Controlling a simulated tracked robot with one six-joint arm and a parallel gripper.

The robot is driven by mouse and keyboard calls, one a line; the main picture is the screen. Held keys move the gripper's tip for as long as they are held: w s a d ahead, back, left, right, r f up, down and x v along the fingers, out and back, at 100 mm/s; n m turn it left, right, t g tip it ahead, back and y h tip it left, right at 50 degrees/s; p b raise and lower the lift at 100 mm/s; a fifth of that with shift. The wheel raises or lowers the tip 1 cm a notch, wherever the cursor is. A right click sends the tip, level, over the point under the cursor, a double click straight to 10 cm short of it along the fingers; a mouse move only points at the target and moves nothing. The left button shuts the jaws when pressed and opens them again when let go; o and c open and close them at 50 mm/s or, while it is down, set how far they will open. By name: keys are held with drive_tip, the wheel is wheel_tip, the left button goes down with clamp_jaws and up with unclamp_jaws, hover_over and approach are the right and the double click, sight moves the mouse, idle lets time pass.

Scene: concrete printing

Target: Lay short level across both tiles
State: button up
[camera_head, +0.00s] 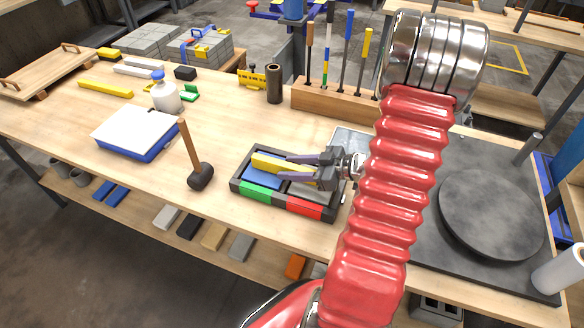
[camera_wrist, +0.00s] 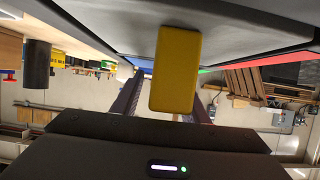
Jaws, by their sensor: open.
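A dark tray (camera_head: 238,184) on the bench holds a blue tile (camera_head: 262,180) on the left and a grey tile (camera_head: 312,190) on the right, partly hidden by my gripper. The short yellow level (camera_head: 268,162) lies on top, over the blue tile and reaching right toward the grey one; its right end is hidden by the fingers. In the wrist view the yellow level (camera_wrist: 176,68) shows between the fingers, against the grey tile face. My gripper (camera_head: 283,166) is open, its fingers on either side of the level. Whether they touch it cannot be told.
The tray's front has green (camera_head: 257,193) and red (camera_head: 304,207) strips. A mallet (camera_head: 199,172) stands left of the tray. A wooden tool rack (camera_head: 335,100) is behind it, and a dark round plate (camera_head: 490,210) is to the right. Bare bench lies behind the tray.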

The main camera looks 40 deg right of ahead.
drive_tip(key=shift+d, duration=0.1)
drive_tip(key=v, duration=1.3)
drive_tip(key=shift+s+d+r, duration=0.15)
drive_tip(key=shift+s+r, duration=0.05)
drive_tip(key=shift+s, duration=0.05)
idle(0.3)
